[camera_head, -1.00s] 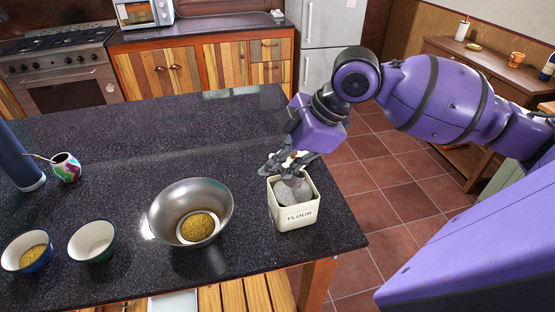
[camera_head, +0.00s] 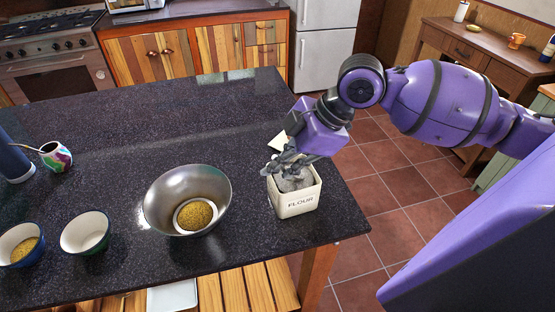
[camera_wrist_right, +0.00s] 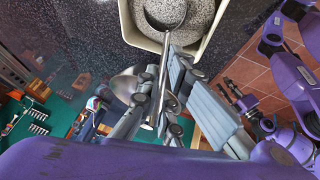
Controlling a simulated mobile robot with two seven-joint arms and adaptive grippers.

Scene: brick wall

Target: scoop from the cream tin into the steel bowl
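The cream tin (camera_head: 297,203), labelled FLOUR, stands open near the counter's right end and holds grey speckled grains (camera_head: 293,181). My right gripper (camera_head: 284,163) is just above its rim, shut on the thin handle of a metal scoop (camera_wrist_right: 166,12). In the right wrist view the scoop's round head is inside the tin (camera_wrist_right: 129,28), over or against the grains; its depth is unclear. The steel bowl (camera_head: 165,190) stands to the left of the tin. A pale ring surrounds yellowish grains (camera_head: 195,215) at its bottom. My left gripper is out of view.
A small bowl of yellowish grains (camera_head: 20,247), an empty-looking white bowl (camera_head: 86,232), a colourful cup with a straw (camera_head: 57,157) and a dark blue cylinder (camera_head: 12,160) stand left. A pale flat piece (camera_head: 278,144) lies behind the gripper. The counter's middle (camera_head: 130,125) is clear.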

